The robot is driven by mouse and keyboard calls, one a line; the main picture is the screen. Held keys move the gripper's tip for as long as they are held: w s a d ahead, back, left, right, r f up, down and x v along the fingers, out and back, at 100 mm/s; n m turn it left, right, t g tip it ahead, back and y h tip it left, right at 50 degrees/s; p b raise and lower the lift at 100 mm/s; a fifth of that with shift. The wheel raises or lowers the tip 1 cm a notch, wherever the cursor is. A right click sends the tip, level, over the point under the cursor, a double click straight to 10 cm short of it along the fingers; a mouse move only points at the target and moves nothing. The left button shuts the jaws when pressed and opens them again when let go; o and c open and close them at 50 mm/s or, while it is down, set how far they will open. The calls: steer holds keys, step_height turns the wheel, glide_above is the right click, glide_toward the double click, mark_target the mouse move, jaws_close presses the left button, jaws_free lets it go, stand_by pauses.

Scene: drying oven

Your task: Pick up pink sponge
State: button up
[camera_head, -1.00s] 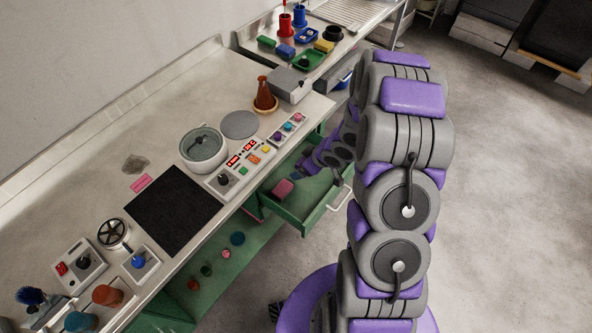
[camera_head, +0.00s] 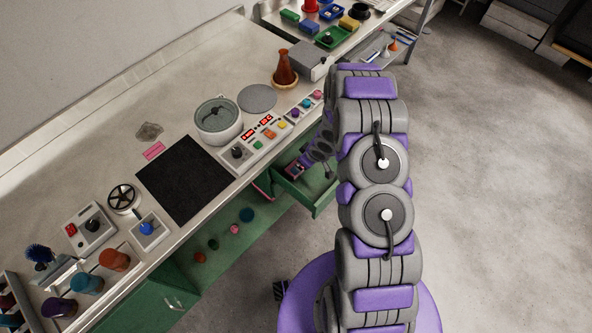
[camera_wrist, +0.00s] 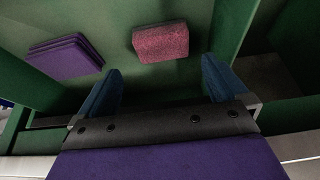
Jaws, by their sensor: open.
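The pink sponge (camera_wrist: 160,42) lies on the floor of the open green drawer (camera_head: 322,207) in the wrist view, near the top middle. My gripper (camera_wrist: 162,72) is open, with its two blue fingers spread wide on either side below the sponge in the picture. The sponge sits ahead of the gap between the fingertips and nothing is held. In the head view my arm reaches down into the drawer, and my gripper and the sponge are mostly hidden or too small to tell apart there.
A flat purple stack (camera_wrist: 66,57) lies in the drawer left of the sponge. Green drawer walls stand close by. Above the drawer is the bench with a control panel (camera_head: 255,142), a round pot (camera_head: 218,120) and a brown flask (camera_head: 285,68).

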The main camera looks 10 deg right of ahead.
steer(key=b+x, duration=0.1)
steer(key=x, duration=0.3)
steer(key=b+x, duration=0.1)
steer(key=x, duration=0.3)
steer(key=shift+w+a+f, duration=0.2)
steer(key=shift+a+f, duration=0.1)
steer(key=c, duration=0.7)
steer(key=shift+c, duration=0.2)
steer(key=shift+r, duration=0.15)
steer(key=shift+r+p, duration=0.5)
steer(key=shift+r, duration=0.15)
steer(key=s+d, duration=0.2)
steer(key=s, duration=0.1)
steer(key=shift+s+d+f, duration=0.15)
steer(key=shift+s+d, duration=0.1)
steer(key=shift+d, duration=0.05)
step_height(320, 180, up, 14)
steer(key=p, duration=0.4)
steer(key=shift+a, duration=0.15)
